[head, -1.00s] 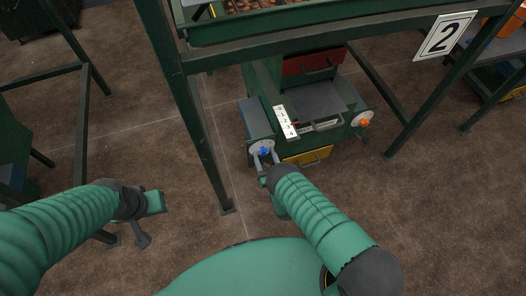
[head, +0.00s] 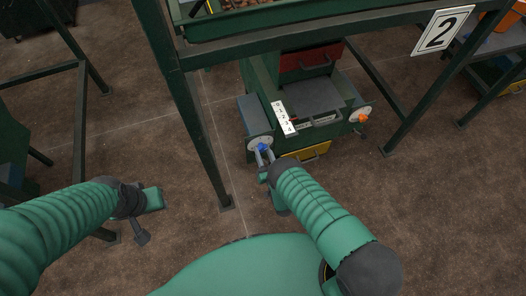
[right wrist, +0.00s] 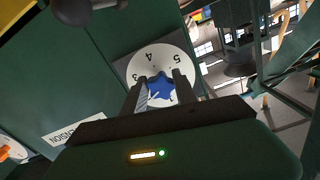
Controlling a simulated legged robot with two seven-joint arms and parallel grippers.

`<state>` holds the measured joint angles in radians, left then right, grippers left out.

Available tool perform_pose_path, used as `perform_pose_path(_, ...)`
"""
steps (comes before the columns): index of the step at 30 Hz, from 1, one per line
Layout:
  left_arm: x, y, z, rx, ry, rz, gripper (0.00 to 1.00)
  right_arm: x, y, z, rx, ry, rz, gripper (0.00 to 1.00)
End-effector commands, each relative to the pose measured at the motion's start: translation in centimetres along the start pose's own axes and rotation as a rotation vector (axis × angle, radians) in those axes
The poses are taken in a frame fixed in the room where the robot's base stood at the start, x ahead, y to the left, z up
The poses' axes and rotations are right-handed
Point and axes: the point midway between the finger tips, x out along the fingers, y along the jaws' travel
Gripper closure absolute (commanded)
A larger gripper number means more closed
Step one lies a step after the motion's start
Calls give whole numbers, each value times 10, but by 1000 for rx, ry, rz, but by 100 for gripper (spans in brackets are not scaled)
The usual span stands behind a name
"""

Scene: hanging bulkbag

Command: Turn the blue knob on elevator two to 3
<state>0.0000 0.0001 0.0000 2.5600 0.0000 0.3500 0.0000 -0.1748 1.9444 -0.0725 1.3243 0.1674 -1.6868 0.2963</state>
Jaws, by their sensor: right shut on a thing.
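The blue knob (head: 262,148) sits on a round white dial (head: 257,142) on the left front of the dark green elevator (head: 262,85) beneath the "2" sign (head: 443,31). In the right wrist view the star-shaped blue knob (right wrist: 160,88) lies between both fingers, over a numbered dial (right wrist: 146,65) with 4 and 5 readable. The pointer's setting is not clear. My right gripper (head: 265,156) is shut on the knob; its fingers hide part of the dial. My left gripper (head: 147,222) hangs away at the lower left; its finger gap is not clear.
An orange knob (head: 362,118) is on the elevator's right side. A green frame post (head: 205,130) stands close on the left. Brown floor is free at the right.

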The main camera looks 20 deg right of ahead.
Motion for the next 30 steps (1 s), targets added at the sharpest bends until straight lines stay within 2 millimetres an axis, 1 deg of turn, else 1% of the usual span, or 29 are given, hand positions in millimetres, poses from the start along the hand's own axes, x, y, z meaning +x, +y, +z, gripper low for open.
perform_pose_path(8, -4, 0, -1, 0, 0, 0, 64, 0, 1, -1, 219, 2, 4, 100)
perform_pose_path(21, -7, 0, -2, 0, 0, 0, 64, 0, 0, -2, 629, 4, 5, 100)
perform_pose_path(30, -6, 0, -1, 0, 0, 0, 64, 0, -1, -2, 833, 4, 6, 100)
